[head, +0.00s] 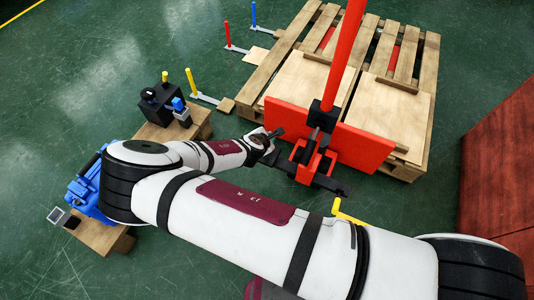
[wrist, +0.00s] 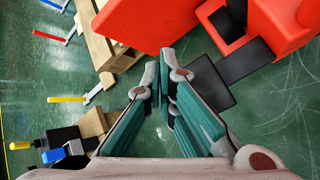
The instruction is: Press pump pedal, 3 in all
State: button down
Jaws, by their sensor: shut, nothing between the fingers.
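A red lifting machine with a long red handle (head: 345,50) stands at the pallet. A black flat pedal-like plate (wrist: 209,84) juts out beside its red body (wrist: 280,30) in the wrist view. In the head view dark plates show low on the machine, one at the right (head: 331,186); which is the pump pedal I cannot tell for sure. My gripper (head: 270,136) is shut and empty at the machine's left. In the wrist view its fingertips (wrist: 158,72) are just left of the black plate, over the floor; I cannot tell whether they touch it.
A wooden pallet (head: 432,75) lies behind the machine. Yellow (head: 191,82), red (head: 227,34) and blue (head: 253,14) upright levers stand at the left. A yellow bent lever (head: 346,213) is at the front. A large red box (head: 500,160) blocks the right.

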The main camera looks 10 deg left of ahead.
jog(key=shift+f+b, duration=3.05)
jog(key=shift+f, duration=1.25)
jog(key=shift+f+b, duration=0.4)
jog(key=shift+f+b, duration=1.35)
jog(key=shift+f, duration=0.25)
jog(key=shift+r, duration=0.1)
jog(key=shift+r+p, duration=1.4)
jog(key=shift+r, duration=0.55)
jog(key=shift+r, duration=0.1)
jog(key=shift+r+p, duration=1.75)
jog(key=shift+r, duration=0.65)
